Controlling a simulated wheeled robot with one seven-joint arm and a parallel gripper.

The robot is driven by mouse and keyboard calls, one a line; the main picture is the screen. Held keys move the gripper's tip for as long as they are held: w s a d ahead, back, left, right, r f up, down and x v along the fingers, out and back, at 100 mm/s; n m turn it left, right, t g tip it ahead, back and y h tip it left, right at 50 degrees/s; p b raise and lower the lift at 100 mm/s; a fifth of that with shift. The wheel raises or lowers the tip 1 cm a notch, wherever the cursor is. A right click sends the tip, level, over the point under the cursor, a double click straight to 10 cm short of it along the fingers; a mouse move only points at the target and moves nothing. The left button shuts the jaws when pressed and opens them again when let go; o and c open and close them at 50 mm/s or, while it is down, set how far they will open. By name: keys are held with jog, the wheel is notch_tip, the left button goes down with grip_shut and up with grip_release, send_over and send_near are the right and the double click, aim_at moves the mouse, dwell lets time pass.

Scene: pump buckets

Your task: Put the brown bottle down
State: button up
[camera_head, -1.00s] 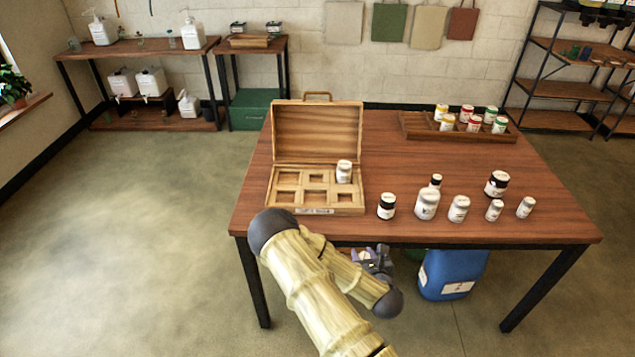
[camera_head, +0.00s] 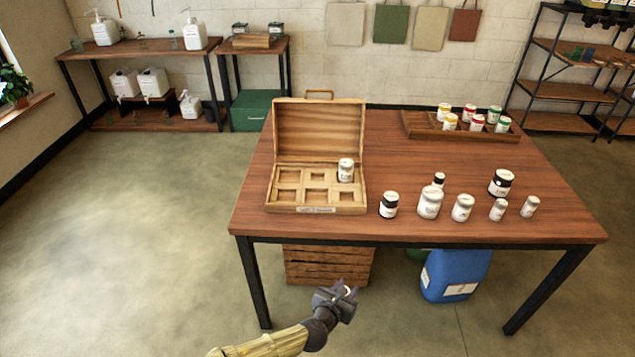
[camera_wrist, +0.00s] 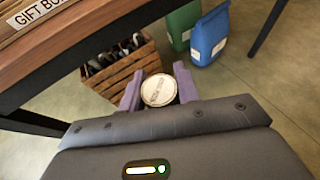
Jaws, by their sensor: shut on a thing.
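My gripper (camera_head: 343,292) is in front of the table's near edge and below its top, off the floor. In the wrist view its purple fingers (camera_wrist: 160,92) are shut on a round pale-lidded container (camera_wrist: 159,90) with printing on its lid. I see it from above, so its body is mostly hidden and I cannot tell whether it is brown. A wooden crate (camera_head: 328,267) stands under the table; in the wrist view the slatted crate (camera_wrist: 118,75) has dark bottles inside, just beyond and left of the held container.
The open wooden gift box (camera_head: 316,207) on the table (camera_head: 420,165) has one white jar (camera_head: 345,170) in it. Several jars stand to its right. A tray (camera_head: 425,133) of jars is at the back. A blue jug (camera_head: 455,275) stands under the table. The floor at left is clear.

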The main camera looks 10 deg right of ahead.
jog(key=shift+s+a+r+m+g+h, duration=0.25)
jog(key=shift+s+a+m+g+h, duration=0.05)
jog(key=shift+s+m+g+h, duration=0.35)
jog(key=shift+s+r+m+g+h+b, duration=0.4)
jog(key=shift+r+m+g+h, duration=0.2)
jog(key=shift+m, duration=0.25)
jog(key=shift+s+d+r+m+g+h, duration=0.15)
jog(key=shift+s+r+m+g+h, duration=0.15)
jog(key=shift+r+m+g, duration=0.35)
notch_tip(320, 180, up, 2)
jog(key=shift+s+d+r+m+g+h+b, duration=0.15)
jog(key=shift+m+g+h+b, duration=0.15)
jog(key=shift+g, duration=0.2)
jog(key=w+r+m+g+b, duration=0.1)
jog(key=w+r+m+g, duration=0.1)
jog(key=r, duration=1.3)
jog(key=shift+w+h, duration=0.45)
jog(key=shift+w, duration=0.05)
